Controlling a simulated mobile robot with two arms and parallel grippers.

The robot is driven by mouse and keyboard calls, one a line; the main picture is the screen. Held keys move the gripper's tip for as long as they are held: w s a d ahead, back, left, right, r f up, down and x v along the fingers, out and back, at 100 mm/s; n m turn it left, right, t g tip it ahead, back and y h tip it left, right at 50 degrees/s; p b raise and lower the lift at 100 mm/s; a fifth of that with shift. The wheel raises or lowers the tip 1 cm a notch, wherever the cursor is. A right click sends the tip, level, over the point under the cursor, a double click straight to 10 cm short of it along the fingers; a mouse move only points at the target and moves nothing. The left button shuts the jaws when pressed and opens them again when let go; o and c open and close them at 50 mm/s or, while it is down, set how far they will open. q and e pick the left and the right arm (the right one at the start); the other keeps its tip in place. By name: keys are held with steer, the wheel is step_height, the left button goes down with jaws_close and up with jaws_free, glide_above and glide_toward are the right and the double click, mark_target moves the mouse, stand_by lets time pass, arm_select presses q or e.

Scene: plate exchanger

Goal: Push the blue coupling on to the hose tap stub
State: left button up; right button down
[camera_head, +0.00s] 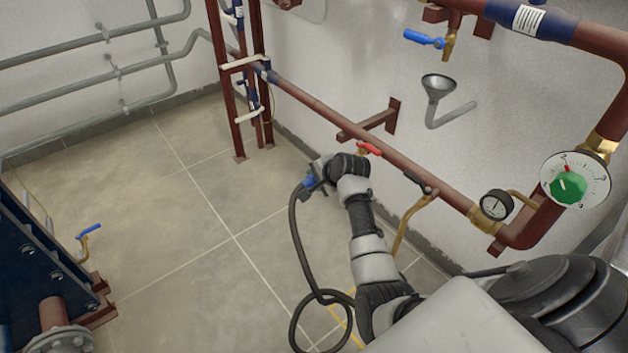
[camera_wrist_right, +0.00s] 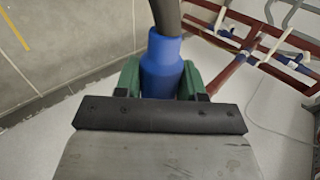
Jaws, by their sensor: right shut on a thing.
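My right gripper (camera_head: 314,178) is shut on the blue coupling (camera_head: 309,182), held in the air in front of the wall pipe. In the wrist view the coupling (camera_wrist_right: 163,65) sits between the green fingers (camera_wrist_right: 163,80), with the dark hose (camera_wrist_right: 167,15) leaving its end. The hose (camera_head: 296,240) hangs down to a loop near the floor. A red-handled tap (camera_head: 369,150) on the pipe is just right of the gripper; its brass body is mostly hidden behind my wrist, and I cannot tell whether its stub touches the coupling. My left gripper is out of view.
A red pipe (camera_head: 325,112) runs along the wall, with a black-handled valve (camera_head: 420,184) and a gauge (camera_head: 496,205). A blue-handled tap (camera_head: 425,40) is above a funnel (camera_head: 438,86). The dark blue exchanger (camera_head: 25,275) stands at left. The middle floor (camera_head: 190,215) is clear.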

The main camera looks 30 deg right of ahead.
steer(key=shift+w+d+r, duration=0.1)
steer(key=shift+d, duration=0.45)
steer(key=shift+d+r, duration=0.15)
steer(key=shift+d, duration=0.1)
